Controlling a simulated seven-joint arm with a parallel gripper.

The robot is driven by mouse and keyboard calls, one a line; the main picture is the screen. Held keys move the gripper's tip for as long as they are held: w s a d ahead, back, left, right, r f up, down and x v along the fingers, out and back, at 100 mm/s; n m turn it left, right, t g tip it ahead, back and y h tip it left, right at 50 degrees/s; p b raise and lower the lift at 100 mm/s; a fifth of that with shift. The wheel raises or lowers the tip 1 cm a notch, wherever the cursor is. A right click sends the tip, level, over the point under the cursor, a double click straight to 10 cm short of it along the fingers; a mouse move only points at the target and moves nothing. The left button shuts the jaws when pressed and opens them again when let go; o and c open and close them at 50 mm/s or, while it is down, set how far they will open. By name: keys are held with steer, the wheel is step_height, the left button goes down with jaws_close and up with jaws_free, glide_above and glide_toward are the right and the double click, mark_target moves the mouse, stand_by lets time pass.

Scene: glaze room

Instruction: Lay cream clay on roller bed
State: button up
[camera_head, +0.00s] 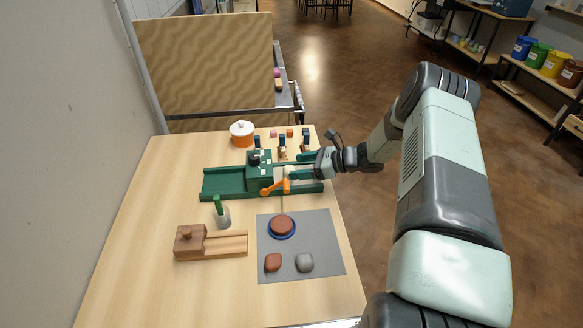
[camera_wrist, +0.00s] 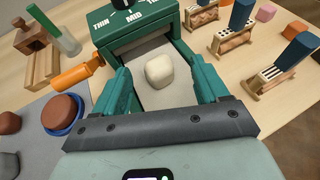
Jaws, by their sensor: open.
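The cream clay (camera_wrist: 159,71) is a small rounded block in the wrist view. It appears to rest on the pale surface of the roller bed (camera_wrist: 168,97), just in front of the green roller housing (camera_wrist: 135,25). My gripper (camera_wrist: 156,68) is open, its two teal fingers on either side of the clay, with gaps visible. In the head view my gripper (camera_head: 292,173) is low over the right part of the green roller machine (camera_head: 260,168), and it partly hides the bed there. An orange crank (camera_head: 275,187) is on the machine's near side.
A grey mat (camera_head: 325,240) holds a brown clay disc on a blue dish (camera_head: 282,227) and two lumps. A wooden box (camera_head: 190,241) and a green-handled tool (camera_head: 219,211) are at left. Blue-handled tools in wooden racks (camera_wrist: 205,15) stand beyond the bed.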

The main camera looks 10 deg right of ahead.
steer(key=v, duration=0.8)
stand_by(1.9)
